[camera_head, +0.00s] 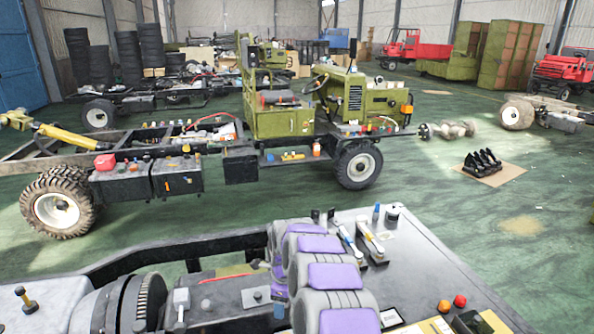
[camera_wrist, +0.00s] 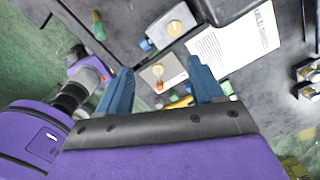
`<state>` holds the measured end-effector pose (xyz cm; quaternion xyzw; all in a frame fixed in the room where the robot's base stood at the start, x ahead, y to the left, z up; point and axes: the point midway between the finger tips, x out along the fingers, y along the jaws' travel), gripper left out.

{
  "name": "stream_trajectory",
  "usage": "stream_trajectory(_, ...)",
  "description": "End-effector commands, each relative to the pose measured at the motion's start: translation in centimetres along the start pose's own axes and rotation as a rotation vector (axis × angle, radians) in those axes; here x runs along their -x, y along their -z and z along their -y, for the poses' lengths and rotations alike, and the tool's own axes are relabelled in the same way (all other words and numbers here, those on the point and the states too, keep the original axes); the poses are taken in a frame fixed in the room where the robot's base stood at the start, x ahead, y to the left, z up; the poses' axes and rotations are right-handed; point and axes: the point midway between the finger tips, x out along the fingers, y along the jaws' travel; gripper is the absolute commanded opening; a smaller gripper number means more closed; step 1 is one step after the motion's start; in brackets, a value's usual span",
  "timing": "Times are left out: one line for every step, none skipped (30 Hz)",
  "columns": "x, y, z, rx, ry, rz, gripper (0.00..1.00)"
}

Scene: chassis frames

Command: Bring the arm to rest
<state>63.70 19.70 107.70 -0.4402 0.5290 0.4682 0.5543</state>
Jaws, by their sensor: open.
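My gripper (camera_wrist: 158,66) shows in the wrist view with its two blue fingers spread apart. No object is gripped between them. Small parts on a dark metal surface (camera_wrist: 225,88) show beyond and between the fingers; I cannot tell how far off they are. My arm (camera_head: 335,277), with grey and purple links, shows at the bottom middle of the head view, folded close together. The gripper's fingers cannot be made out in the head view.
A dark chassis deck (camera_head: 420,262) with small tools and coloured knobs lies close by on the right. A green truck chassis (camera_head: 275,122) stands farther ahead. Black parts on cardboard (camera_head: 508,174) lie on the floor. Open green floor (camera_head: 440,195) lies between.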

Motion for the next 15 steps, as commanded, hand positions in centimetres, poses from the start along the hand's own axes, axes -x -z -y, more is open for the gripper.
stream_trajectory(1.2,0.6,-0.8,0.053,-0.008,0.014,0.67)
stream_trajectory(1.9,0.8,-1.3,0.092,-0.012,0.020,0.67)
stream_trajectory(2.9,1.2,-2.0,0.144,-0.017,0.030,0.67)
stream_trajectory(3.5,1.5,-2.7,0.184,-0.024,0.034,0.67)
stream_trajectory(4.1,1.8,-3.3,0.223,-0.028,0.039,0.67)
stream_trajectory(5.1,2.2,-4.0,0.275,-0.029,0.046,0.67)
stream_trajectory(5.7,2.4,-4.6,0.314,-0.033,0.050,0.67)
stream_trajectory(6.2,2.8,-5.3,0.353,-0.038,0.052,0.67)
stream_trajectory(7.0,3.2,-6.2,0.404,-0.040,0.057,0.67)
stream_trajectory(7.6,3.5,-6.8,0.443,-0.041,0.059,0.67)
stream_trajectory(8.1,3.9,-7.5,0.481,-0.044,0.061,0.67)
stream_trajectory(8.8,4.4,-8.4,0.531,-0.047,0.063,0.67)
stream_trajectory(9.3,4.8,-9.2,0.570,-0.049,0.065,0.67)
stream_trajectory(9.8,5.3,-9.8,0.608,-0.050,0.066,0.67)
stream_trajectory(10.5,5.9,-10.8,0.656,-0.051,0.068,0.67)
